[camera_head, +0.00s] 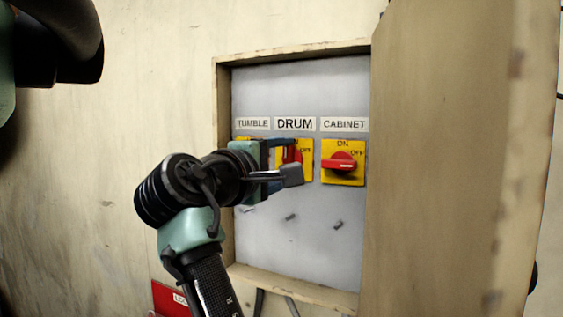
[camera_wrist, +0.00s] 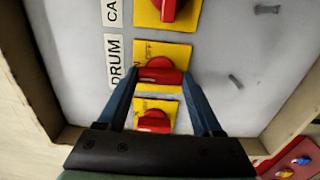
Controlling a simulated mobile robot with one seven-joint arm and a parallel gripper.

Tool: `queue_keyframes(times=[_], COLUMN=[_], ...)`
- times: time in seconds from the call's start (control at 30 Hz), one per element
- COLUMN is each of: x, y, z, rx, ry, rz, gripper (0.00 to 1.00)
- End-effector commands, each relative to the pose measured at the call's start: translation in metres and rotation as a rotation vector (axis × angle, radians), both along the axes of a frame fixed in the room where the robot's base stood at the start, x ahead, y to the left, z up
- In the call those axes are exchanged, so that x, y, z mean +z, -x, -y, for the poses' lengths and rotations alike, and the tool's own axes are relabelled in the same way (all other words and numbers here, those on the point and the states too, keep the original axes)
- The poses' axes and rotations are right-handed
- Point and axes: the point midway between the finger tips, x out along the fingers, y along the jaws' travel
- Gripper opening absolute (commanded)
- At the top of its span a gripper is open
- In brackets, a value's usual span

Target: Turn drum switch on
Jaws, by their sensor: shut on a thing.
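The drum switch has a red knob (camera_head: 293,154) on a yellow plate, under the DRUM label (camera_head: 295,124). My gripper (camera_head: 290,159) is at this switch, one finger above the knob and one below, partly hiding it. In the wrist view the drum knob (camera_wrist: 161,76) sits between my two fingertips, and the gripper is shut on it. The knob's handle looks upright on the panel, unlike the level handle of the cabinet switch.
The cabinet switch (camera_head: 340,163) is right of the drum switch. The tumble switch (camera_wrist: 154,122), left of it, is mostly hidden by my gripper in the head view. A wooden frame (camera_head: 224,235) surrounds the grey panel, and an open door (camera_head: 450,160) stands at the right.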

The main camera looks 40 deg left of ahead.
Motion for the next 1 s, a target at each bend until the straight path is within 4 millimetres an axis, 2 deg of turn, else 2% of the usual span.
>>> queue_keyframes(times=[0.03, 0.07, 0.2, 0.23, 0.5, 0.63, 0.77, 1.0], x=[0.001, 0.001, 0.001, 0.001, 0.001, 0.000, -0.002, -0.001], y=[-0.001, -0.001, -0.001, -0.001, 0.000, 0.008, 0.028, 0.081], z=[0.002, 0.002, 0.002, 0.002, 0.000, 0.001, 0.006, 0.020], rx=[-0.006, -0.006, -0.004, -0.004, -0.001, 0.001, 0.003, 0.002], ry=[0.002, 0.002, 0.001, 0.001, 0.000, -0.001, -0.002, -0.002], rz=[0.004, 0.004, 0.003, 0.003, 0.002, 0.004, 0.005, 0.006], gripper=[0.12, 0.69, 0.94, 0.97, 0.97, 0.97, 0.97, 0.97])
